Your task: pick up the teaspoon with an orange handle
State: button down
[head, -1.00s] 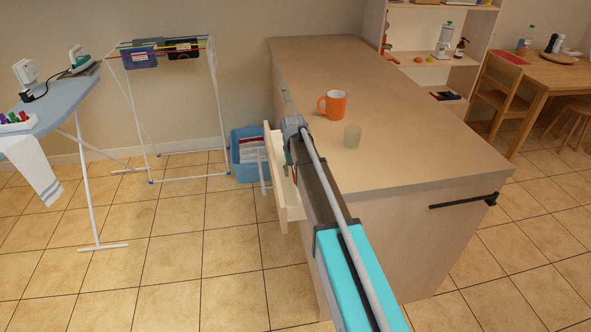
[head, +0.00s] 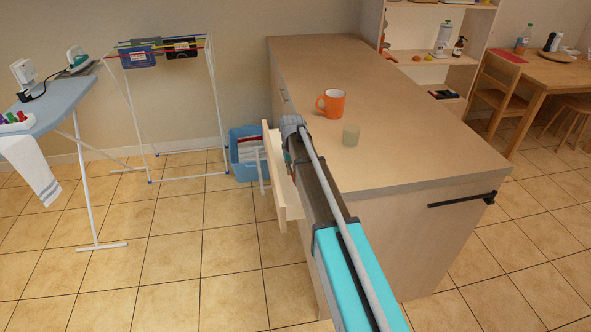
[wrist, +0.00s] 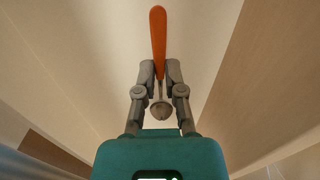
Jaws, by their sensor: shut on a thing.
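The teaspoon with an orange handle (wrist: 158,38) shows in the wrist view, its handle pointing up the picture and its metal bowl (wrist: 161,109) toward my wrist. My gripper (wrist: 159,74) is shut on the teaspoon, with the fingertips on either side where the handle meets the metal. In the head view my arm reaches to the open drawer (head: 280,180) at the counter's left side. The gripper's fingers and the teaspoon are hidden there.
The counter (head: 400,130) stands right of the drawer. A blue basket (head: 244,150) and a drying rack (head: 216,110) are beyond the drawer.

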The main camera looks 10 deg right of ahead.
jog(key=shift+r+p, duration=1.35)
jog(key=shift+r, duration=0.05)
jog(key=s+r+p, duration=1)
jog(key=s, duration=0.4)
jog(key=shift+d, duration=0.15)
jog(key=shift+r+p, duration=0.55)
jog(key=shift+r, duration=0.05)
